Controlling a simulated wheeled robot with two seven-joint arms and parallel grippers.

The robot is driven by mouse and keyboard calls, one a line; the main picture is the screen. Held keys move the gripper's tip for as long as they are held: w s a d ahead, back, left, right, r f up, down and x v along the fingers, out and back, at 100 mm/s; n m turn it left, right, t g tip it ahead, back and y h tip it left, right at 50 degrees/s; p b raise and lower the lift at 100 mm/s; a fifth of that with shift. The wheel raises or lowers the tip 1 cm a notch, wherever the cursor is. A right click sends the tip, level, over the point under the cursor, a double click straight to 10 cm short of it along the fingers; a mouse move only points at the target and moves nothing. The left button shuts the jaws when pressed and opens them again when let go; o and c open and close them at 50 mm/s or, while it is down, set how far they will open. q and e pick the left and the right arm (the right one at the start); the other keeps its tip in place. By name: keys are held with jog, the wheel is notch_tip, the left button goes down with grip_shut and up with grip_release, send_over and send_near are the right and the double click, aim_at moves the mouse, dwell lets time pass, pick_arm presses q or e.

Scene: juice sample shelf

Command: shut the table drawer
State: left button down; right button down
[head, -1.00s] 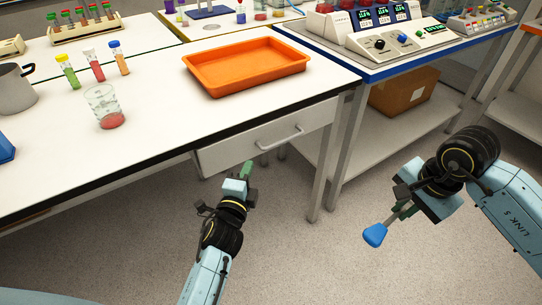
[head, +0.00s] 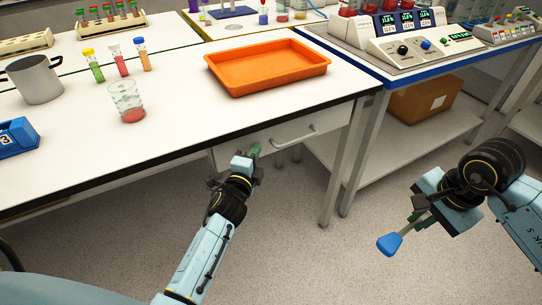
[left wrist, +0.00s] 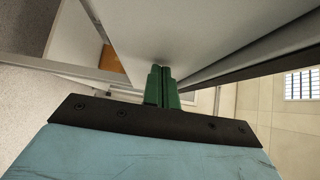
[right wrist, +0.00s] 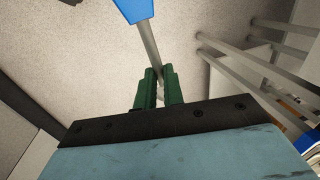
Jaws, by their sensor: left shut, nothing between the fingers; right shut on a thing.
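The table drawer (head: 308,142) is under the front edge of the white table (head: 185,110), its pale front and bar handle (head: 293,137) showing. It seems to be out only a little; the exact gap is hidden by the table edge. My left gripper (head: 256,148) is shut and empty, its green fingertips at the drawer front, left of the handle. In the left wrist view the fingertips (left wrist: 161,68) meet the pale panel (left wrist: 190,30), seemingly touching it. My right gripper (head: 420,212) is shut on the grey shaft of a blue-ended tool (head: 389,244), held over the floor away from the table.
A table leg (head: 335,180) stands right of the drawer. A cardboard box (head: 425,98) sits on a low shelf. The floor between my arms is clear.

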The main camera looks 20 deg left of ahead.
pick_arm(q)
jog(key=shift+w+a+r, duration=0.15)
jog(key=shift+a+r, duration=0.05)
jog(key=shift+a, duration=0.1)
pick_arm(e)
jog(key=shift+s, duration=0.1)
jog(key=shift+a+f, duration=0.15)
jog(key=shift+a, duration=0.15)
pick_arm(q)
jog(key=s+d, duration=0.5)
jog(key=s, duration=0.7)
jog(key=shift+s+f+p, duration=0.2)
jog(key=shift+s+p, duration=0.1)
jog(key=shift+p, duration=0.1)
pick_arm(e)
jog(key=shift+s+r, duration=0.2)
jog(key=shift+r, duration=0.35)
